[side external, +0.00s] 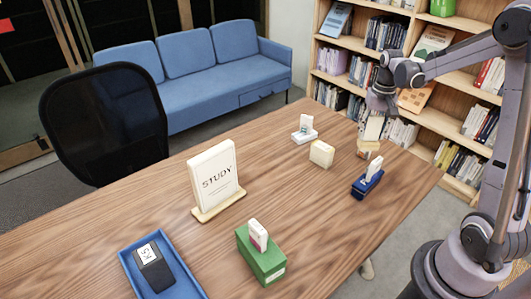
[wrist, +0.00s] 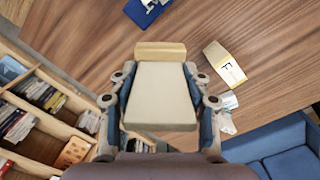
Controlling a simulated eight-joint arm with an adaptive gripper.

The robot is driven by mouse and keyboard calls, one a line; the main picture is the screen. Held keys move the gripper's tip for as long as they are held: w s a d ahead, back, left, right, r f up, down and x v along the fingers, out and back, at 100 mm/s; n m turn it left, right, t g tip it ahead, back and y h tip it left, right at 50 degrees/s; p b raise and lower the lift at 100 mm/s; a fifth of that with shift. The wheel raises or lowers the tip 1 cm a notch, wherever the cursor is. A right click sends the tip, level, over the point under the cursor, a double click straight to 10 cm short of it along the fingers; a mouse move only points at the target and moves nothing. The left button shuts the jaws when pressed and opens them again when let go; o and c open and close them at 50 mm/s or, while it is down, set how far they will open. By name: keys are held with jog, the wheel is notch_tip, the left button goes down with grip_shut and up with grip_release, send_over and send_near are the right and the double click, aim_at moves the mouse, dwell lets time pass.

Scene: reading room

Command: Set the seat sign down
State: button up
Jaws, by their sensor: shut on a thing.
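The seat sign (wrist: 162,98) is a pale upright panel with a light wooden foot (wrist: 160,51). My gripper (wrist: 162,108) is shut on the panel, with a finger on either side and the foot pointing away from it. In the side external view the sign (side external: 373,128) hangs below my gripper (side external: 379,103) at the far right end of the wooden table (side external: 120,215). I cannot tell whether its foot touches the table. The panel's printed face is not readable.
A blue holder (side external: 368,184), a cream block (side external: 321,153) and a white stand (side external: 304,135) are near the sign. A larger STUDY sign (side external: 214,175), green holder (side external: 262,258) and blue tray (side external: 190,284) stand farther left. A bookshelf (side external: 455,80) is beyond the table.

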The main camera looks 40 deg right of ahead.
jog(key=w+a+n, duration=0.3)
jog(key=a+n, duration=0.1)
jog(key=a, duration=0.3)
jog(key=w+a+n, duration=0.3)
jog(key=a+n, duration=0.1)
jog(key=a, duration=0.2)
jog(key=shift+w+a+f, duration=1)
jog(key=shift+a+f, duration=0.7)
jog(key=shift+f, duration=0.05)
jog(key=shift+w+a+f, duration=1)
jog(key=shift+a+f, duration=0.7)
jog(key=shift+f, duration=0.05)
jog(key=shift+w+a+f, duration=1)
jog(key=shift+a+f, duration=0.7)
jog(key=shift+f, duration=0.05)
jog(key=shift+f, duration=0.15)
jog(key=o, duration=1.2)
